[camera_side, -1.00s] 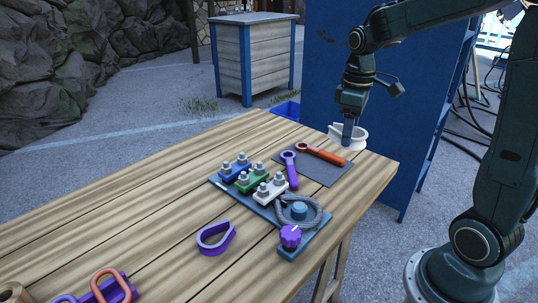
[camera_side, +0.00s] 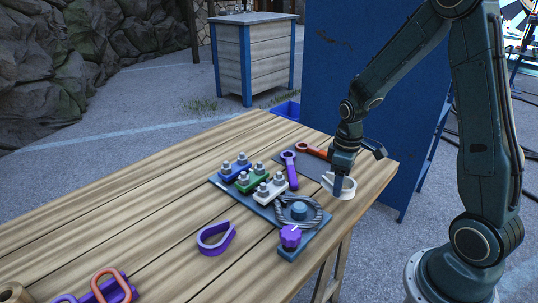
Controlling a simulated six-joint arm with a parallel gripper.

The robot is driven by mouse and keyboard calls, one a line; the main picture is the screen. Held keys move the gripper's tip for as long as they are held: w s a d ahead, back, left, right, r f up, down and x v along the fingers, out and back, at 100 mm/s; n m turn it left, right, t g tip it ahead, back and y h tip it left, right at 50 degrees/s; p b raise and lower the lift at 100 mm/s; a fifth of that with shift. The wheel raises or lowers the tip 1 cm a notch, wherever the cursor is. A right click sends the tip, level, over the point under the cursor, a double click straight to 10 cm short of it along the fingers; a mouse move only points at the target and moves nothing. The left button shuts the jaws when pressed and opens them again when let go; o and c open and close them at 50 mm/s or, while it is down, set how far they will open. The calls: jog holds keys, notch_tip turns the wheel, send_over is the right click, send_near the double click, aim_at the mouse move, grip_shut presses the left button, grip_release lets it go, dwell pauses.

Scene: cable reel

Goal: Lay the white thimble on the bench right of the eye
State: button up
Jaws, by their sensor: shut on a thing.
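The white thimble (camera_side: 349,188) is a pale rounded loop in my gripper (camera_side: 339,184). My gripper is shut on it, and the fingers hide part of its near side. It is over the right end of the wooden bench (camera_side: 150,205); whether it touches the wood I cannot tell. The eye, a grey rope loop (camera_side: 319,219), lies around a blue round post (camera_side: 299,210) on a blue-grey plate (camera_side: 315,242). The thimble is to the right of the eye and a little farther back, apart from it.
Blue, green and white clamps (camera_side: 271,188) with bolts stand left of the eye. A purple knob (camera_side: 290,236) is in front. Purple and orange wrenches (camera_side: 290,168) lie on a dark mat behind. A purple thimble (camera_side: 214,240) lies at front left. Bare bench lies right of the plate.

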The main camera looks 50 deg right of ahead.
jog(key=shift+f, duration=0.2)
jog(key=shift+f, duration=1.85)
jog(key=shift+f, duration=0.1)
jog(key=o, duration=1.1)
notch_tip(320, 180, up, 12)
jog(key=shift+r, duration=0.2)
